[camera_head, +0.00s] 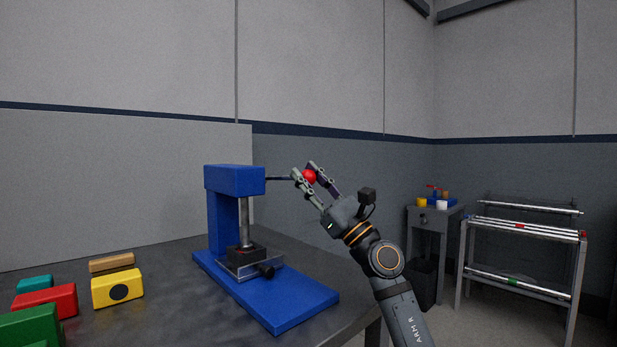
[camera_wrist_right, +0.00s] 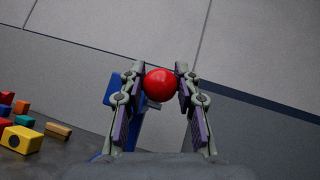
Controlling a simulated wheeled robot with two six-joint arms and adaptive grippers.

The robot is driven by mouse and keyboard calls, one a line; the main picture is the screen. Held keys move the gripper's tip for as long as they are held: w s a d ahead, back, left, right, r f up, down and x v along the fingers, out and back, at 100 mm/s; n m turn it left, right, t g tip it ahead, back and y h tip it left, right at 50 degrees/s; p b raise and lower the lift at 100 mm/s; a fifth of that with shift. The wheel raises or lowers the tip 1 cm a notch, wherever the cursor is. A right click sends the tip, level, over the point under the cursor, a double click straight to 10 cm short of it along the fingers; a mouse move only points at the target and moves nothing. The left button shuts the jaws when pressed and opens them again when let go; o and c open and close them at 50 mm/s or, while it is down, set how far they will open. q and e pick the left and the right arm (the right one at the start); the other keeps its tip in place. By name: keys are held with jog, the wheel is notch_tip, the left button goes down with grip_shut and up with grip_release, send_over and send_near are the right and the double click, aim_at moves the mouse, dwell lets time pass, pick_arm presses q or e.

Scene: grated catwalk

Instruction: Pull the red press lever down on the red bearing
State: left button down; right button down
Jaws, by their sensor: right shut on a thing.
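A blue press (camera_head: 235,180) stands on the table with a dark lever rod (camera_head: 279,178) reaching out to the right, roughly level. The rod ends in a red ball knob (camera_head: 309,176), which also shows in the right wrist view (camera_wrist_right: 160,85). My right gripper (camera_head: 306,173) is shut on the red knob, one finger on each side. The silver ram (camera_head: 245,228) comes down onto or close over a dark block (camera_head: 246,254) in the press's holder. I cannot make out a red bearing under the ram. My left gripper is not in view.
Loose blocks lie at the table's left: yellow with a black disc (camera_head: 118,289), red (camera_head: 46,302), green (camera_head: 32,327), teal (camera_head: 34,284) and wooden (camera_head: 111,262). A side stand (camera_head: 430,219) and a rod rack (camera_head: 520,231) stand at the right.

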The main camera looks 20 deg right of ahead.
jog(key=shift+f, duration=0.25)
jog(key=c, duration=1)
grip_release()
jog(key=shift+r, duration=0.1)
jog(key=shift+o, duration=0.2)
jog(key=v, duration=0.7)
jog(key=shift+f, duration=0.2)
jog(key=shift+s+d, duration=0.1)
jog(key=shift+d, duration=0.05)
